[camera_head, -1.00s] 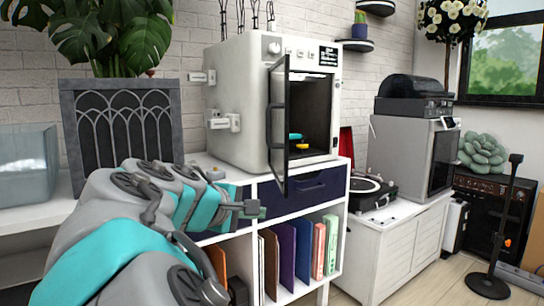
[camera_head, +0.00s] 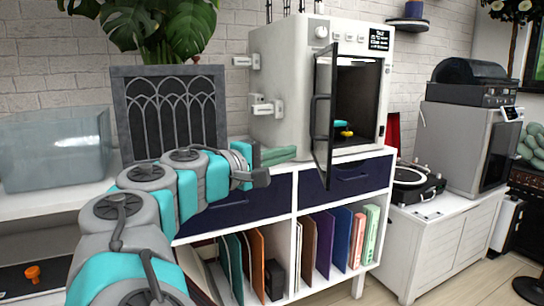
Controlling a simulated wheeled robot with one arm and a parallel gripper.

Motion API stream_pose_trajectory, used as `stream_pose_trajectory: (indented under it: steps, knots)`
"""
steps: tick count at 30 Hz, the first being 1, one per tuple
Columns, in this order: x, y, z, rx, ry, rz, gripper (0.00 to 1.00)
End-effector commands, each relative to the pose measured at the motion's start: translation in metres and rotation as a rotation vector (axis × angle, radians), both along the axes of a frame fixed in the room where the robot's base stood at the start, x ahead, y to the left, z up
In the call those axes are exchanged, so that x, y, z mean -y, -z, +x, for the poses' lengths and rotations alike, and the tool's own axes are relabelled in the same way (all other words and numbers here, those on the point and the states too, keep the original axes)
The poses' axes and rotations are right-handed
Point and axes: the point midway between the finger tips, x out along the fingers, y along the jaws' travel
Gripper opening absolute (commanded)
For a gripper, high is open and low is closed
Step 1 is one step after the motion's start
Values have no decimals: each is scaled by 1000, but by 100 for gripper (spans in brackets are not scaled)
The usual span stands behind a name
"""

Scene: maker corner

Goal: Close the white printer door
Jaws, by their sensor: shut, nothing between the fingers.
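The white printer (camera_head: 283,80) stands on the shelf unit. Its door (camera_head: 324,120), a dark-framed panel with a handle on its outer side, is hinged at the left of the opening. The door stands open, swung out towards me and seen nearly edge-on. Inside the chamber are a teal piece (camera_head: 340,123) and a yellow piece (camera_head: 346,133). My gripper (camera_head: 288,153) is shut and empty, with its greenish fingers pointing right. It is in front of the printer's lower body, left of the door, with a small gap to the door in the picture.
The white shelf unit (camera_head: 293,228) has dark blue drawers and several upright folders below. A turntable (camera_head: 416,186) and a grey machine (camera_head: 462,135) stand to the right. A clear bin (camera_head: 55,150) and a dark arched panel (camera_head: 168,110) are at the left.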

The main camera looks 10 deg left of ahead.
Motion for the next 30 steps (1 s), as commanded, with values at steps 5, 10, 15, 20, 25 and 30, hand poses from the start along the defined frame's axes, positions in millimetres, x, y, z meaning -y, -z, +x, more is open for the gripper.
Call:
stream_pose_trajectory:
  steps: [5, 10, 15, 20, 25, 30]
  knots:
    - [23, 0, 28, -1, 1, 1, 0]
    - [45, 1, 30, -2, 3, 0, 0]
    - [58, 0, 32, 0, 1, 1, 0]
    - [62, 0, 32, -1, 1, 1, 0]
    - [61, 0, 32, -1, 0, 1, 0]
    - [62, 0, 32, -1, 0, 1, 0]
